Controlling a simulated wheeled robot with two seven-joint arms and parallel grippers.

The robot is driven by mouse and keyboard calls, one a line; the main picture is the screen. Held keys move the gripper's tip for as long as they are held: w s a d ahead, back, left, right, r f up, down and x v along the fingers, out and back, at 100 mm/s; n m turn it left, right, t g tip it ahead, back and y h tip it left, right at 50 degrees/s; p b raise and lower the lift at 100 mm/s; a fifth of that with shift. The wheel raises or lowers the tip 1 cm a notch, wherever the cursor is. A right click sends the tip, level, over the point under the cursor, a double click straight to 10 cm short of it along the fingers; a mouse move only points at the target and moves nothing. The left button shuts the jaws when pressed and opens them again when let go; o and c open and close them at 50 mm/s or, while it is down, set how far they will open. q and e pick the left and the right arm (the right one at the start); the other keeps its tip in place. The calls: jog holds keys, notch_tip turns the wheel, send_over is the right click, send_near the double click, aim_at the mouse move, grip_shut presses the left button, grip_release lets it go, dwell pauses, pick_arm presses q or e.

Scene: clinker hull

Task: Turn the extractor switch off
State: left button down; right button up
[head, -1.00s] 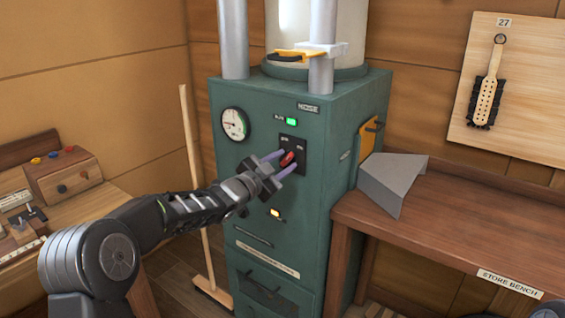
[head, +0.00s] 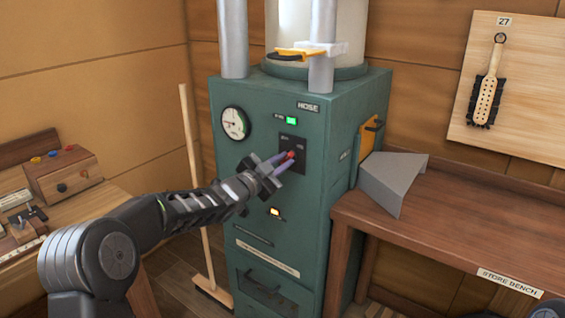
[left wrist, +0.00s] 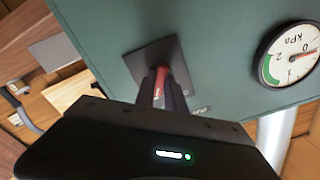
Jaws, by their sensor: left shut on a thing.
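The extractor switch is a red knob (head: 291,154) on a black plate (head: 299,147) on the front of the green extractor cabinet (head: 308,210). My left gripper (head: 287,159) is at the plate, with its fingers closed on the red knob and covering most of it. In the left wrist view the fingers point at the black plate (left wrist: 153,55), and a bit of the red knob (left wrist: 160,80) shows between them. A green lamp (head: 291,120) is lit above the plate, and an amber lamp (head: 275,212) is lit below. My right gripper is not in view.
A round gauge (head: 235,123) is left of the switch. The store bench (head: 450,226) with a grey hood-shaped piece (head: 393,181) stands right of the cabinet. A broom (head: 195,180) leans at left, near a workbench (head: 75,195).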

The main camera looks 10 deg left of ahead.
pick_arm(q)
jog(key=shift+n, duration=0.3)
jog(key=n+p, duration=0.3)
jog(key=n, duration=0.1)
jog(key=shift+r+n, duration=0.15)
jog(key=shift+n, duration=0.25)
jog(key=n+p, duration=0.2)
jog(key=n, duration=0.1)
jog(key=shift+n+p, duration=0.7)
jog(key=shift+n, duration=1.1)
jog(key=shift+f, duration=0.2)
jog(key=c, duration=1.4)
grip_release()
